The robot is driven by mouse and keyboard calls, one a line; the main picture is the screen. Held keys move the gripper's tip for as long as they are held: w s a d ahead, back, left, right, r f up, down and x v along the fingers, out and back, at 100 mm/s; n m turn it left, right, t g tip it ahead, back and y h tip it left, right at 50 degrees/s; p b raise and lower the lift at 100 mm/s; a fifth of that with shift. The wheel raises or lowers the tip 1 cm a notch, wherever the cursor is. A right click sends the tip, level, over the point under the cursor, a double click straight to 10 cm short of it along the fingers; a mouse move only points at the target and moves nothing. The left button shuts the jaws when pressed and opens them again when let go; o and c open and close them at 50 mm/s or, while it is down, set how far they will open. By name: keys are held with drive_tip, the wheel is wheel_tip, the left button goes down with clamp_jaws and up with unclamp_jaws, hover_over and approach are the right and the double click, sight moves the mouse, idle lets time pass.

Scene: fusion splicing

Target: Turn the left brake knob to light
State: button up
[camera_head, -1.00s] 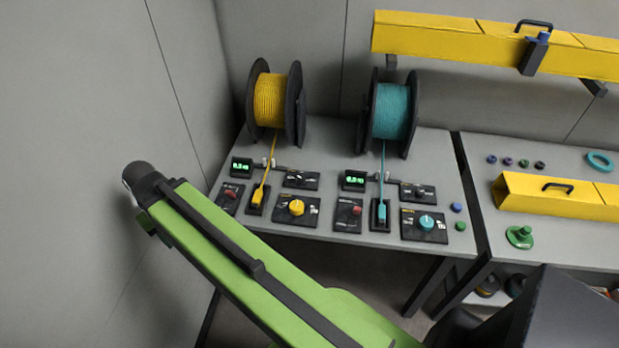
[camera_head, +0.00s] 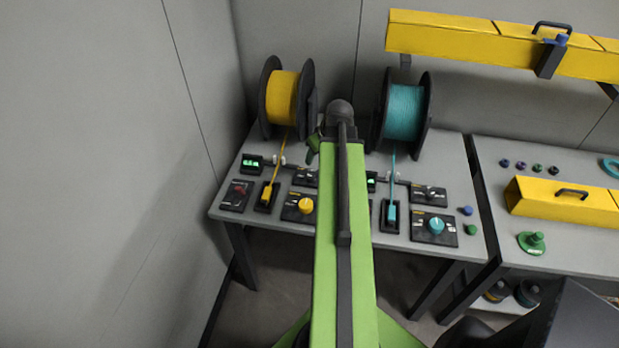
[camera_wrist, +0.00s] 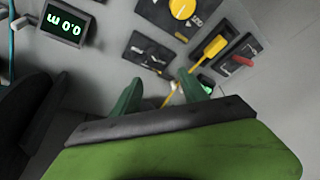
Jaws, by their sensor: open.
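The left brake knob (camera_head: 306,205) is a yellow dial on a black panel (camera_head: 291,208) at the left station, just left of my green arm in the head view. In the wrist view the yellow knob (camera_wrist: 182,8) is at the top edge, partly cut off, with its panel markings only partly readable. My gripper (camera_wrist: 162,92) shows two green fingers spread apart with nothing held between them. It is apart from the knob, nearer the small black panel (camera_wrist: 150,53). In the head view the gripper (camera_head: 313,147) is mostly hidden beside the arm's end.
A yellow spool (camera_head: 283,97) and teal spool (camera_head: 404,112) stand at the table's back. A yellow cable clip (camera_wrist: 215,46) and red switch (camera_wrist: 243,60) lie near the knob. The teal knob (camera_head: 435,226) is to the right. My arm hides part of the middle table.

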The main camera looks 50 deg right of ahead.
sight(311, 176)
drive_tip(key=b+x, duration=0.5)
drive_tip(key=d+b+x, duration=0.1)
drive_tip(key=b+x, duration=0.4)
drive_tip(key=x, duration=0.1)
drive_tip(key=s+b+x, duration=0.1)
drive_tip(key=b+x, duration=0.5)
drive_tip(key=shift+d+f, duration=0.25)
drive_tip(key=shift+d, duration=0.15)
drive_tip(key=shift+r, duration=0.1)
